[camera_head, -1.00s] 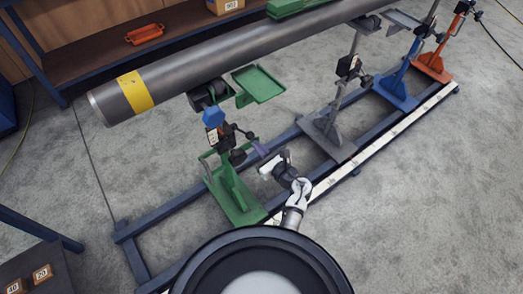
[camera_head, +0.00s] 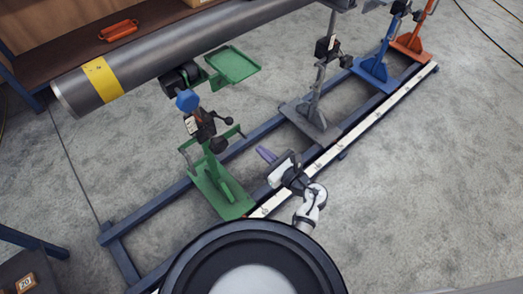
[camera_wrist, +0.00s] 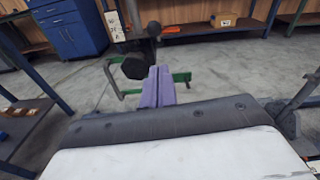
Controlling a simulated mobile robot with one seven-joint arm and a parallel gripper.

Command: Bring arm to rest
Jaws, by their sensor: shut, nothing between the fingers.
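My gripper (camera_head: 266,155) shows in the head view as short purple fingers at the end of my white and grey arm, over the rail frame just right of the green stand (camera_head: 219,188). In the wrist view the purple fingers (camera_wrist: 158,87) lie side by side, shut, with nothing between them. A dark knob on the green stand's clamp (camera_wrist: 136,66) appears just beyond the fingertips in that view. I cannot tell the exact gap, but the fingers look apart from it. My arm is folded close to my base.
The grey pipe (camera_head: 190,50) with a yellow band lies across the stands. A grey stand (camera_head: 312,118), a blue stand (camera_head: 376,68) and an orange stand (camera_head: 411,42) stand along the rail with a white scale strip (camera_head: 375,118). The floor at the right is clear.

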